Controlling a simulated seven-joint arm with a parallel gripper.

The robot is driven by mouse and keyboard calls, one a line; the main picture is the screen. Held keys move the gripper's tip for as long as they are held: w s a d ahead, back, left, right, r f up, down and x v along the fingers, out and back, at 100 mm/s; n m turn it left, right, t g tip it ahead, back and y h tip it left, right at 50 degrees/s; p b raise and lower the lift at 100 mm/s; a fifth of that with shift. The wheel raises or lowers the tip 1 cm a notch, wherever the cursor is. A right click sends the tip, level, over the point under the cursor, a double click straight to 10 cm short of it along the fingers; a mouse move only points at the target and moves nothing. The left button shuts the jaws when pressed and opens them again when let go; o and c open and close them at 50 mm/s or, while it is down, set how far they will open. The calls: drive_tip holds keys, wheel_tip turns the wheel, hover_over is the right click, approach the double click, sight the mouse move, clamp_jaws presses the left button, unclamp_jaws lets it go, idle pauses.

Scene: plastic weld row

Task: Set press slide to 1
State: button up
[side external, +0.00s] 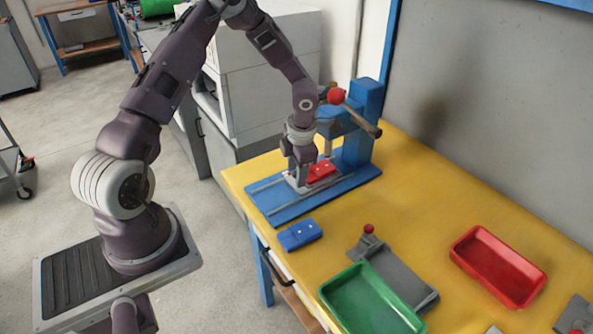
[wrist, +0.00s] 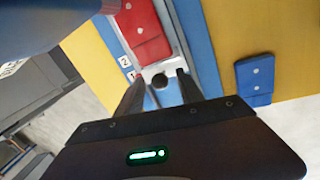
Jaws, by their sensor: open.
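The blue press (side external: 362,138) stands at the back of the yellow table, with a red ball (side external: 336,96) on its lever. Its blue base plate (side external: 290,207) carries rails and the pale press slide (side external: 295,184), with a red part (side external: 321,170) on it. My gripper (side external: 297,177) is low over the slide's near end. Contact with the knob cannot be told. Number labels (wrist: 127,68) sit beside the rail.
A blue part (side external: 300,235) lies on the yellow table in front of the press base. A grey fixture (side external: 395,272) with a red knob, a green tray (side external: 362,303) and a red tray (side external: 498,266) stand to the right. Bare table lies between the press and red tray.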

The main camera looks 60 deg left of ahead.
wheel_tip(320, 180, up, 7)
drive_tip(key=d, duration=0.1)
drive_tip(key=shift+d, duration=0.15)
drive_tip(key=shift+s+r, duration=0.1)
drive_tip(key=shift+s, duration=0.05)
drive_tip(key=s+d+r+n+t+y, duration=0.1)
drive_tip(key=s+d+r+n, duration=0.1)
drive_tip(key=s+r+n, duration=0.6)
drive_tip(key=s+d+r+n+t+y, duration=0.15)
drive_tip(key=s+r+n, duration=0.25)
drive_tip(key=r+n, duration=0.8)
drive_tip(key=s+d+n+t+h, duration=0.2)
drive_tip(key=s+d+n+h, duration=0.2)
drive_tip(key=s+d+n, duration=0.7)
drive_tip(key=r+n, duration=0.1)
drive_tip(key=n, duration=0.6)
drive_tip(key=shift+s+d+t+h, duration=0.3)
drive_tip(key=shift+t+h, duration=0.05)
